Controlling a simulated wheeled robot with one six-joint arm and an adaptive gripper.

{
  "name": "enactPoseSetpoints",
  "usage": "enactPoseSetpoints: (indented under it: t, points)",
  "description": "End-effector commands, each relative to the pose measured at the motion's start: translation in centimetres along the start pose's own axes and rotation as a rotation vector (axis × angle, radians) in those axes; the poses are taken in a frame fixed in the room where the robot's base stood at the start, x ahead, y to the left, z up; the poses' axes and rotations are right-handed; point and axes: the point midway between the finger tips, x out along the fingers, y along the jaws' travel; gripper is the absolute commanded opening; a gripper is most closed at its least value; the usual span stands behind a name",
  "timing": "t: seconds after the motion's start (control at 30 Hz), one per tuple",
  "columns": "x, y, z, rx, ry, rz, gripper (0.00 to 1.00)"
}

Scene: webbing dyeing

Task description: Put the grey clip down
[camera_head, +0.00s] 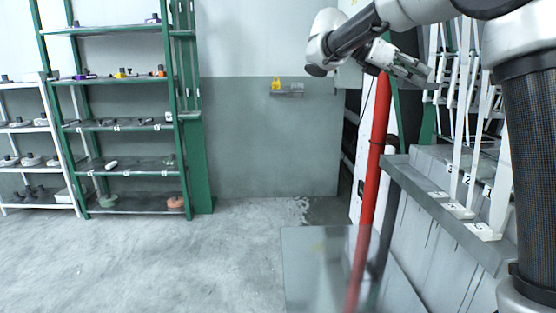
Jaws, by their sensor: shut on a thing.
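My gripper (420,73) is in the upper right of the head view, raised in front of the dyeing frame. It is shut on a small grey piece (433,86), which fits the grey clip. The fingers partly hide it, so its exact shape and tilt cannot be told. It is held in the air, left of the hanging white straps and above the grey ledge (430,205).
A red pole (375,160) stands just below my gripper. White straps (460,110) hang at right over numbered places on the ledge. Green shelving (180,110) stands at left. The middle floor is clear.

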Motion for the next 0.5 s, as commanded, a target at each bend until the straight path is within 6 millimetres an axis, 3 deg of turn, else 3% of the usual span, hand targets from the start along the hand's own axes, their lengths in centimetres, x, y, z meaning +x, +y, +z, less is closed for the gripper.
enactPoseSetpoints:
  t: [0.1,0.27,0.5]
  points:
    - [0.0,0.3,-0.1,0.006,0.000,-0.016,0.07]
    - [-0.2,2.4,-0.3,-0.002,0.000,0.003,0.07]
    - [0.2,5.8,-3.7,-0.045,-0.001,0.098,0.07]
